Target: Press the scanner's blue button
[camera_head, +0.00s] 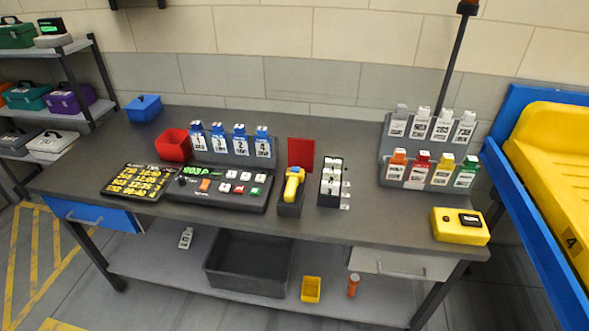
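A yellow handheld scanner (292,186) stands in a dark holder (290,209) near the middle of the bench, in front of an upright red panel (301,154). A yellow box (446,229) with a small dark screen sits at the bench's right front corner. My gripper is not in view.
The grey bench (350,226) also bears a black and yellow pad (141,182), a red bin (173,145), a blue box (143,108), a rack of numbered blue-topped bottles (229,146), a dark card holder (331,183) and a bottle rack (420,174). The bench between card holder and bottle rack is clear.

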